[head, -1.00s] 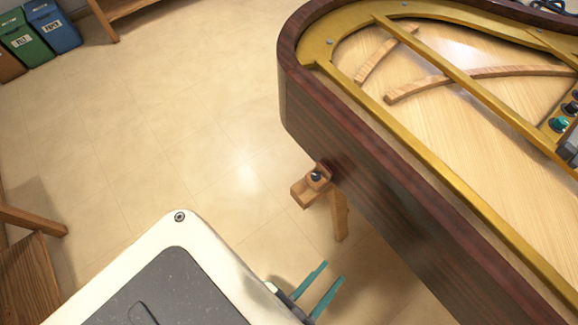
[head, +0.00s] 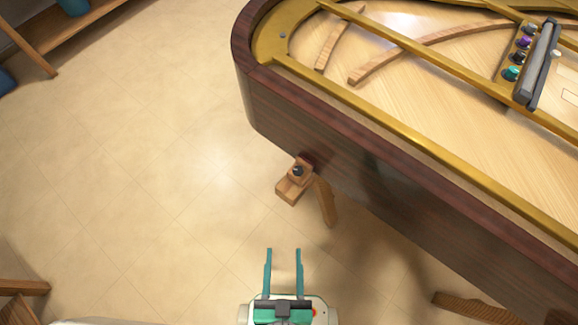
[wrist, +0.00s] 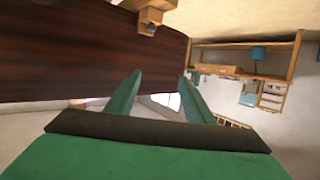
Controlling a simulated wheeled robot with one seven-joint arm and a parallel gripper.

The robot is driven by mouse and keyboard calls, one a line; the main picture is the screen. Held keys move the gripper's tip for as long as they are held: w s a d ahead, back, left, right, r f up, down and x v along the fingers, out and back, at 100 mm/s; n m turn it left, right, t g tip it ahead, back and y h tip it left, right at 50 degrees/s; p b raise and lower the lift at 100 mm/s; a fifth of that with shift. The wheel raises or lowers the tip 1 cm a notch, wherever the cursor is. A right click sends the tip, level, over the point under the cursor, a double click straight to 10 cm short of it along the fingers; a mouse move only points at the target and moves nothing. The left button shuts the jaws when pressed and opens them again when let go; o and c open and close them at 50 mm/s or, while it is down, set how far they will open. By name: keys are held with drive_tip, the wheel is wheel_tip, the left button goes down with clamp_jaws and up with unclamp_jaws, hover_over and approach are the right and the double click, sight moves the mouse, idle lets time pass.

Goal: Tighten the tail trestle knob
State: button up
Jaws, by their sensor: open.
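The tail trestle knob (head: 297,171) is a small dark knob on top of a wooden trestle block (head: 290,190) at the piano's side in the head view. A wooden trestle leg (head: 326,202) slants down beside it. In the wrist view the block (wrist: 150,14) shows at the top edge, against the dark piano side; the knob cannot be made out clearly there. My gripper (head: 284,252) has two teal fingers, open and empty, below the block in the head picture and apart from it. Its fingers also show in the wrist view (wrist: 160,85).
The dark wooden piano case (head: 400,205) fills the right side, with a gold frame and a tool rack (head: 530,60) inside. Another wooden leg (head: 470,305) stands at the lower right. A wooden shelf (head: 100,25) is upper left. The floor (head: 150,150) left of the piano is clear.

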drive_tip(key=s+a+f+m+g+h, duration=0.2)
drive_tip(key=a+f+g, duration=0.4)
drive_tip(key=a+f, duration=0.6)
drive_tip(key=w+a+f+m+g, duration=0.2)
drive_tip(key=w+a+f+g, duration=0.2)
drive_tip(key=w+a, duration=0.55)
drive_tip(key=w+d+r+g, duration=0.2)
drive_tip(key=w+d, duration=0.1)
drive_tip(key=w, duration=0.6)
wheel_tip(320, 180, up, 10)
drive_tip(key=m+g+y, duration=0.1)
drive_tip(key=m+g, duration=0.1)
drive_tip(key=g, duration=0.1)
hover_over(298, 170)
wheel_tip(298, 170, down, 10)
drive_tip(key=shift+r, duration=0.1)
